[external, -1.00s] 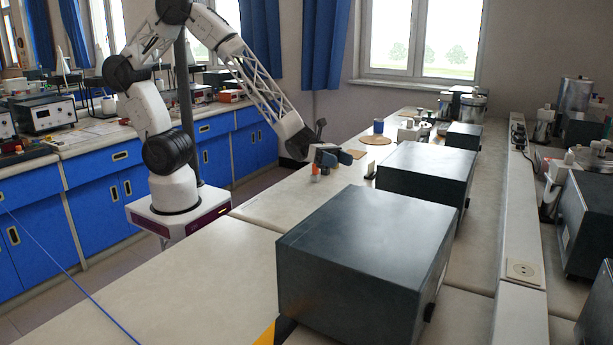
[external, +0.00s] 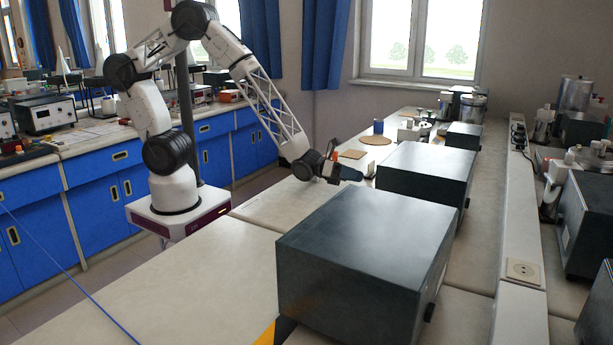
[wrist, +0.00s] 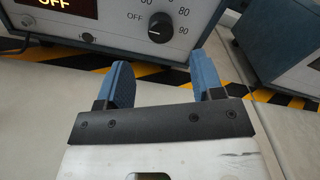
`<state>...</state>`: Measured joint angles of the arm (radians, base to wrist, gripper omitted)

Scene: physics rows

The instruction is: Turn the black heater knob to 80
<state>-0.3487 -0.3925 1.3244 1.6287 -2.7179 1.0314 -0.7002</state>
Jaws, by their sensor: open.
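In the wrist view the black heater knob (wrist: 160,27) sits on the pale front panel of a grey box, the heater (wrist: 120,12). Numbers 80 and 90 show to the right of the knob, and part of a 60 at the top edge. A lit display at the upper left reads OFF. My gripper (wrist: 163,75) is open and empty, its two blue fingers apart below the knob in the picture and not touching it. In the external view my gripper (external: 350,174) is over the bench, beside the middle dark box; the knob is hidden there.
Yellow and black striped tape (wrist: 240,80) runs along the bench below the heater. A second grey box (wrist: 280,40) stands at the right. In the external view a large dark box (external: 365,255) fills the near bench, and a round brown mat (external: 376,141) lies farther back.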

